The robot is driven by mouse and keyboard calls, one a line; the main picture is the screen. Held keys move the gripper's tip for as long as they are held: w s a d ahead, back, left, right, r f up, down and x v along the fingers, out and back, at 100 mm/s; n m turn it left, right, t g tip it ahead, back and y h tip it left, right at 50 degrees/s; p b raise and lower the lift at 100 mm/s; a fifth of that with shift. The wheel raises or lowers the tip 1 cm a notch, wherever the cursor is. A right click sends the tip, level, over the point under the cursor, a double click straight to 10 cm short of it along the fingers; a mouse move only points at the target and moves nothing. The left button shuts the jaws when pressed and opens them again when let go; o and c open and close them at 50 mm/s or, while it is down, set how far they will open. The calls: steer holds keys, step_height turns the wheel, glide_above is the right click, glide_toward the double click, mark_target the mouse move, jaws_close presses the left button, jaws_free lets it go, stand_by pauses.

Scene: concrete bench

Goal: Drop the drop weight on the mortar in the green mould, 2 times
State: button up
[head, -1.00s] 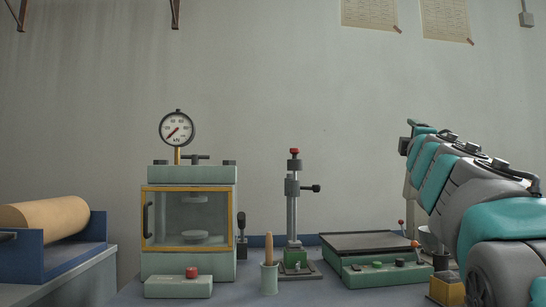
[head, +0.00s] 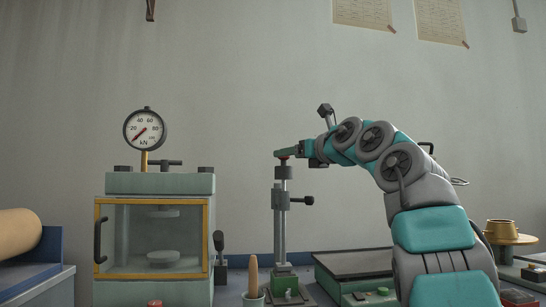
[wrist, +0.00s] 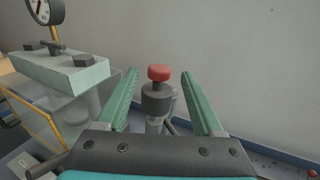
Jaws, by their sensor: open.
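The drop weight stand has an upright grey column (head: 280,232) with a dark collar and side knob. In the wrist view its red knob (wrist: 159,73) tops a dark cylinder (wrist: 157,99), between the two green fingers of my open gripper (wrist: 158,88); a gap shows on each side. In the head view my gripper (head: 288,153) is at the column's top, and it covers most of the red knob. The green mould (head: 285,285) sits at the column's foot. The mortar inside it cannot be made out.
A press with a glass door (head: 155,238) and dial gauge (head: 145,128) stands left of the column. A wooden-handled tool (head: 253,275) stands in a pale cup just left of the mould. A flat-topped green machine (head: 352,263) is to the right, partly behind my arm.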

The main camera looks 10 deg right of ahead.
steer(key=p+x, duration=0.3)
steer(key=x, duration=0.4)
jaws_close()
stand_by(0.6)
stand_by(0.9)
